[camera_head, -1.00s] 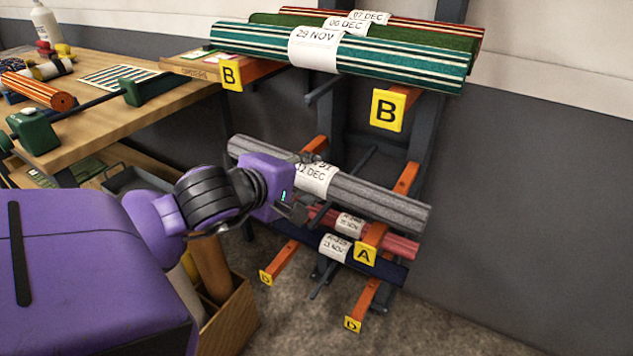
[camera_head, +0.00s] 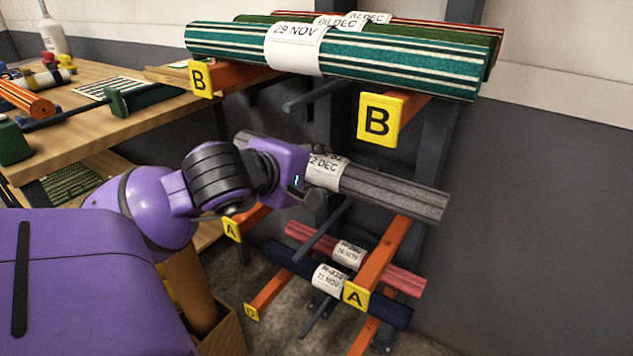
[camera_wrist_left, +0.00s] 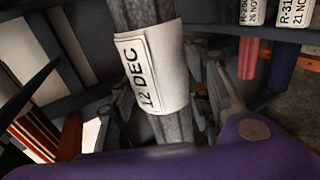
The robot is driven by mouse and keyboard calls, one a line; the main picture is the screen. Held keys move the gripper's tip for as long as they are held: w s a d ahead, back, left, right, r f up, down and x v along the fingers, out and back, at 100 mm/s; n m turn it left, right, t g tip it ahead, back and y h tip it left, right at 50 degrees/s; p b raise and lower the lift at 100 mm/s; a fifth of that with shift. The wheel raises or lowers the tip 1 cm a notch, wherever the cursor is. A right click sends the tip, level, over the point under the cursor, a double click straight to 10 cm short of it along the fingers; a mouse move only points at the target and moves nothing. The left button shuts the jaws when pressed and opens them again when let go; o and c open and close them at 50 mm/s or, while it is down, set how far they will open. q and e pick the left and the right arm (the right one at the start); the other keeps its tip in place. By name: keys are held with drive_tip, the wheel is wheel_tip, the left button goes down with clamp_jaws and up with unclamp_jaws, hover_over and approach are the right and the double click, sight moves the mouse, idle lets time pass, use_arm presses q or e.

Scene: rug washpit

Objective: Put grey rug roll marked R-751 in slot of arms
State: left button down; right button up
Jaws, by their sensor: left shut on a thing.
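The grey rug roll (camera_head: 395,192) has a white label reading "12 DEC", its upper line mostly hidden. My left gripper (camera_head: 318,185) is shut around it near the label and hides part of its middle. The roll also shows in the left wrist view (camera_wrist_left: 170,127), label facing the camera. The orange arms with yellow A plates (camera_head: 375,262) show below the roll. The roll lies across toward their rear, its right end past the right arm. I cannot tell whether it touches them. My right gripper is not in view.
Upper B arms (camera_head: 405,97) hold a teal striped roll (camera_head: 400,68), a green roll and a red striped roll. A pink roll (camera_head: 390,274) and a navy roll (camera_head: 388,308) lie lower down. A wooden workbench (camera_head: 110,135) stands at left. Grey wall at right.

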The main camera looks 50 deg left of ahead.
use_arm(q)
drive_tip(key=shift+w+a+b, duration=0.1)
drive_tip(key=shift+w+b, duration=0.7)
drive_tip(key=shift+b, duration=0.1)
drive_tip(key=w+a+b, duration=0.3)
drive_tip(key=w, duration=0.9)
wheel_tip(320, 180, down, 6)
drive_tip(key=b, duration=0.3)
drive_tip(key=shift+f+b, duration=0.25)
drive_tip(key=shift+b, duration=0.15)
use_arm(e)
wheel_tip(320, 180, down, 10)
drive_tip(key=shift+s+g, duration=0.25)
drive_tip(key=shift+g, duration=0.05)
use_arm(q)
drive_tip(key=shift+f, duration=0.1)
drive_tip(key=c, duration=0.8)
unclamp_jaws()
drive_tip(key=shift+c, duration=0.2)
drive_tip(key=shift+f, duration=0.1)
drive_tip(key=shift+f, duration=0.1)
drive_tip(key=shift+d, duration=0.1)
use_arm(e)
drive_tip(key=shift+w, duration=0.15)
